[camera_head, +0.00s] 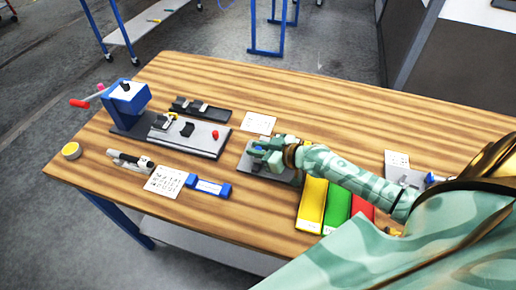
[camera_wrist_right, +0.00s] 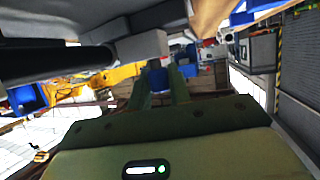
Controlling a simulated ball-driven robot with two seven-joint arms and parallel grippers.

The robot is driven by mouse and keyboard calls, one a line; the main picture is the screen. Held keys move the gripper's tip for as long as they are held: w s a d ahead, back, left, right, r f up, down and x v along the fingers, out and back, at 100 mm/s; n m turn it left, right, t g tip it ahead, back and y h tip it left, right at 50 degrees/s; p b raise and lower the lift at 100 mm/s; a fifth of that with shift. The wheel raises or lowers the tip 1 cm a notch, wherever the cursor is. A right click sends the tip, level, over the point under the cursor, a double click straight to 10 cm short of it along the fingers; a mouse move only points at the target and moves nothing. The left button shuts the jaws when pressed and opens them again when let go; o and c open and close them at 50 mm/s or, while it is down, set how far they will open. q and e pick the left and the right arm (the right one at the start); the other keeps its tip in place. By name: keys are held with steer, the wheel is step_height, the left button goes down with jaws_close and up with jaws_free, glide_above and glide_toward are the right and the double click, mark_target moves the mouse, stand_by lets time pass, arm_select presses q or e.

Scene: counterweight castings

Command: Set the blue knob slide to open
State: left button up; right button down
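The blue knob (camera_wrist_right: 157,78) shows in the right wrist view between the two fingertips of my right gripper (camera_wrist_right: 159,88), with a finger against each side. In the head view my right gripper (camera_head: 259,151) is low over a dark grey fixture plate (camera_head: 246,167) near the middle of the table. It covers most of the slide, so the slide's position and any markings cannot be read. A bit of blue shows at the fingers there. My left gripper is not in view.
Yellow (camera_head: 312,201), green (camera_head: 336,207) and red (camera_head: 361,208) bins stand close to my right forearm. A blue press (camera_head: 128,96), a grey fixture (camera_head: 203,142) and a blue-ended block (camera_head: 208,187) are at left. A grey plate (camera_head: 401,176) lies at right.

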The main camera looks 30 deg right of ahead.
steer(key=shift+s+a+r+p, duration=0.15)
steer(key=shift+s+a+p, duration=0.35)
steer(key=shift+a+p, duration=0.1)
steer(key=shift+s+a, duration=0.2)
steer(key=shift+a, duration=0.05)
steer(key=shift+f, duration=0.2)
steer(key=c, duration=1.3)
jaws_free()
steer(key=shift+s+a, duration=0.1)
steer(key=shift+r, duration=0.1)
steer(key=p+v, duration=0.2)
steer(key=v, duration=1.4)
steer(key=shift+s, duration=0.2)
